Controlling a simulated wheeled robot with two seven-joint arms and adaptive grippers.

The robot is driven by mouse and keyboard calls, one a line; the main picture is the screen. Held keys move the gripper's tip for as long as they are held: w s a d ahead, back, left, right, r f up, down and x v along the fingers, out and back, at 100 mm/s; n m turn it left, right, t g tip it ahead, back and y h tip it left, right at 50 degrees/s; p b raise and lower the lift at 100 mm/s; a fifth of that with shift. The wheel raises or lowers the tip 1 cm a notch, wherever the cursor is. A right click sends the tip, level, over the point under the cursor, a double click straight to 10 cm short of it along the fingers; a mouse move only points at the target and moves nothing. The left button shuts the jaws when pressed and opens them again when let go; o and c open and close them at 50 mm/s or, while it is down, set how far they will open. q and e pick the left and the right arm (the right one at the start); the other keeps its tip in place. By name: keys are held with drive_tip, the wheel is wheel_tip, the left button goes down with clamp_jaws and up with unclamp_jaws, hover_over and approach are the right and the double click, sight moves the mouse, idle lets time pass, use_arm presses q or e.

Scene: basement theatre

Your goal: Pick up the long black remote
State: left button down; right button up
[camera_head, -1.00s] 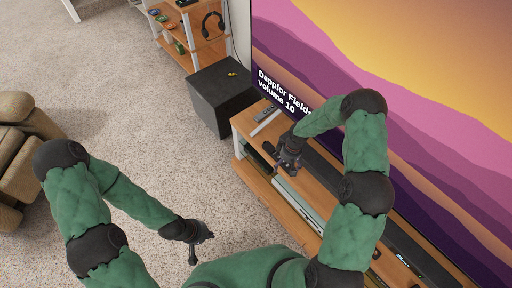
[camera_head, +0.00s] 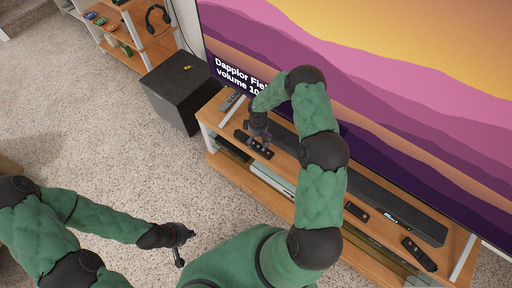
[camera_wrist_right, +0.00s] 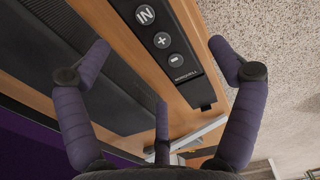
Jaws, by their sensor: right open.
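A long black remote (camera_head: 264,152) lies on the top shelf of the wooden TV stand (camera_head: 283,168), near its front edge, in the head view. My right gripper (camera_head: 258,138) is above it and hides its middle. In the right wrist view the black remote (camera_wrist_right: 183,55), with round buttons, lies between the spread fingers of the right gripper (camera_wrist_right: 165,80). The fingers are open, and no grip on the remote shows. My left gripper (camera_head: 180,243) hangs over the carpet at the lower middle, away from the stand; its finger opening is too small to tell.
A grey remote (camera_head: 230,102) lies at the stand's left end. Two other dark remotes (camera_head: 357,211) (camera_head: 418,253) lie further right. A soundbar (camera_head: 395,212) and a large TV (camera_head: 400,110) stand behind. A black box (camera_head: 180,88) is left of the stand. Carpet is clear on the left.

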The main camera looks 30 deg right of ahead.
sight(257, 144)
wheel_tip(257, 144, down, 4)
drive_tip(key=shift+f+b, duration=0.1)
drive_tip(key=shift+b, duration=0.5)
drive_tip(key=shift+w, duration=0.1)
drive_tip(key=c, duration=1.3)
